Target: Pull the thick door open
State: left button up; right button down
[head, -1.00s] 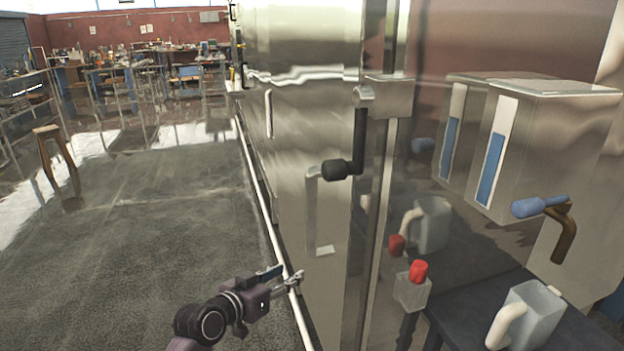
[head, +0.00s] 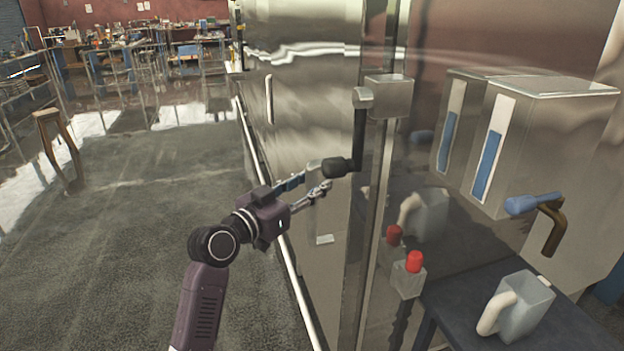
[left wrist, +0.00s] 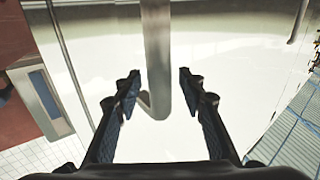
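The thick door (head: 285,130) is a tall shiny steel panel left of centre in the head view. A vertical bar handle (head: 323,222) is on it, partly hidden behind my left gripper. A dark lever with a black knob (head: 337,168) hangs by the door's right edge, from a steel block. My left gripper (head: 314,185) is open at the upper part of the bar handle, just below the knob. In the left wrist view, the grey bar (left wrist: 157,55) shows between the two spread fingers (left wrist: 158,75); neither visibly touches it. My right gripper is out of view.
A red button on a grey box (head: 410,275) stands near the door edge. A steel dispenser (head: 550,140) is behind. Open floor (head: 150,230) lies to the left.

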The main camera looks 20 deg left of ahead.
pick_arm(q)
jog(key=shift+w, duration=0.15)
jog(key=shift+c, duration=0.3)
grip_shut()
